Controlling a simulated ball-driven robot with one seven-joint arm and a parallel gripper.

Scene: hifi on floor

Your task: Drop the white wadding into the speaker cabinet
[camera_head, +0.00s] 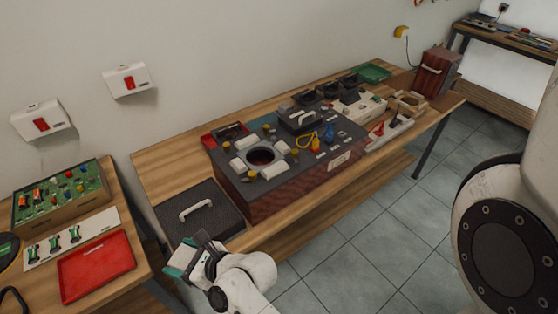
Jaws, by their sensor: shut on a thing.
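The speaker cabinet (300,192) looks to be the long dark-topped box with reddish wood sides on the middle of the workbench. A round opening (261,157) with a pale rim is in its top, with several white blocks around it. My gripper (181,264) is low in the picture, in front of the bench edge and left of the cabinet, apart from it. It is shut on a small pale thing, mostly hidden by the fingers; I cannot tell whether this is the white wadding. No other wadding can be made out.
A dark panel with a white handle (197,209) lies on the bench left of the cabinet. A red tray (96,267) and a green board (61,197) are on the left table. A reddish case (436,72) stands at the far end. Tiled floor (370,235) is clear.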

